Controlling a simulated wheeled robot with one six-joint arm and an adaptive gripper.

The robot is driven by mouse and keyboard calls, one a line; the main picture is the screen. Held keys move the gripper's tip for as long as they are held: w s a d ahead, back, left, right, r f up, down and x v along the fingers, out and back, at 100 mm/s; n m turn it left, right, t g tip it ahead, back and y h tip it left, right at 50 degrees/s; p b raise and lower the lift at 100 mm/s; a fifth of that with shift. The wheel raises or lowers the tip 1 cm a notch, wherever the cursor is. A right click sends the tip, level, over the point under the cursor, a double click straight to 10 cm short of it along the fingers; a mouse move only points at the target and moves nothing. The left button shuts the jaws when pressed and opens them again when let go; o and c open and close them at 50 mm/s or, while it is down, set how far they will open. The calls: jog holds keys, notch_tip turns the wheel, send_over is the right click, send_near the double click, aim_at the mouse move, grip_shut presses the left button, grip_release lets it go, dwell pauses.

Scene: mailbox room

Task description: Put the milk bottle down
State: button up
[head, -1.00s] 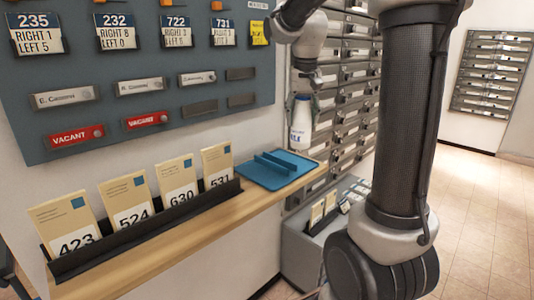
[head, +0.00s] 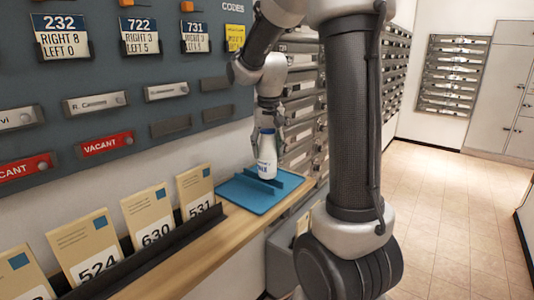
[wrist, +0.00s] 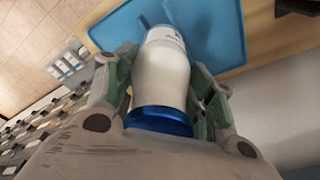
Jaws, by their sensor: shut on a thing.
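The milk bottle (head: 267,160) is white with blue lettering and hangs upright, held by my gripper (head: 268,138). In the wrist view, the fingers of my gripper (wrist: 163,78) close on both sides of the bottle (wrist: 160,62), near its blue cap (wrist: 160,122). The blue tray (head: 240,198) lies on the wooden shelf, and the bottle's base is over it, beside a low upright divider (head: 290,181). The tray also shows below the bottle in the wrist view (wrist: 225,32). I cannot tell whether the base touches the tray.
A dark rack (head: 170,243) of numbered cards stands on the wooden shelf (head: 195,262), left of the tray. A grey-blue panel (head: 120,85) with name plates and number cards is on the wall behind. Metal mailboxes (head: 300,120) stand to the right.

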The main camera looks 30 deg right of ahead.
jog(key=shift+f, duration=0.8)
jog(key=shift+f, duration=0.15)
jog(key=o, duration=1.4)
jog(key=shift+o, duration=0.2)
